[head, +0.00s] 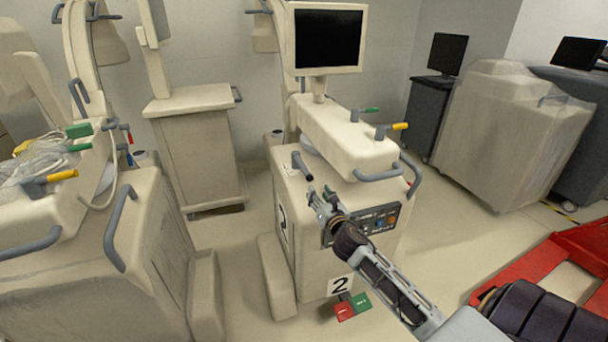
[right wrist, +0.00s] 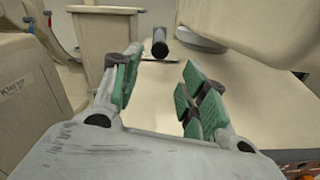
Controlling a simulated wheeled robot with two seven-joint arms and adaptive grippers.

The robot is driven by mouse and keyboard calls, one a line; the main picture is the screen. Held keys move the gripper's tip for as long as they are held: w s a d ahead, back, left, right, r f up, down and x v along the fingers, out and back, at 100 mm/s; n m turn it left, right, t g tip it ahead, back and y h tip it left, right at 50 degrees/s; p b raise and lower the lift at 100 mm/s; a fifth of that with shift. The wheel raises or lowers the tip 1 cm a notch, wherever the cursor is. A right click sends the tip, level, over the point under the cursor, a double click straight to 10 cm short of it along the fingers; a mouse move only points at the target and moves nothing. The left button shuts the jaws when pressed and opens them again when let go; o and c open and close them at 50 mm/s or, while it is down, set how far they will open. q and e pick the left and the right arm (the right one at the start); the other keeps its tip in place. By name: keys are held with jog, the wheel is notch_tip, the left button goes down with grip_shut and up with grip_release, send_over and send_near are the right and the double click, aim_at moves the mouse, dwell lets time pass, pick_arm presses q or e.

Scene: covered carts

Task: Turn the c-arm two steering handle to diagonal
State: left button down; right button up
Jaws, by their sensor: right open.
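C-arm two (head: 290,245) is the cream machine with the "2" label (head: 340,285) low on its front. Its steering handle (head: 302,164) is a short dark grey bar at the upper left of the front. In the right wrist view the handle (right wrist: 160,43) shows end-on, with a dark tip, beyond and between the green finger pads. My right gripper (head: 322,195) is open and empty just in front of and below the handle, apart from it. It also shows in the right wrist view (right wrist: 158,85). My left gripper is not in view.
A control panel (head: 368,222) lies behind my right forearm. Red and green pedals (head: 352,306) sit low on the front. A grey side handle (head: 377,175) juts out to the right. Another C-arm (head: 85,250) stands at left, and a red frame (head: 555,255) at right.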

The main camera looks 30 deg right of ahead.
aim_at(306, 173)
jog(key=shift+w+r, duration=0.1)
jog(key=shift+r, duration=0.05)
jog(key=shift+w, duration=0.1)
dwell(0.3)
jog(key=shift+x, duration=3.65)
jog(key=shift+b+x, duration=0.3)
jog(key=shift+x, duration=2.4)
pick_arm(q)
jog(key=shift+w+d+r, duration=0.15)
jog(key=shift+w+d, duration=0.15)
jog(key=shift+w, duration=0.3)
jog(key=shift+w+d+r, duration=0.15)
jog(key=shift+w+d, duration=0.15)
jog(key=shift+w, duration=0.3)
pick_arm(e)
jog(key=shift+w+d, duration=0.1)
jog(key=shift+w, duration=0.35)
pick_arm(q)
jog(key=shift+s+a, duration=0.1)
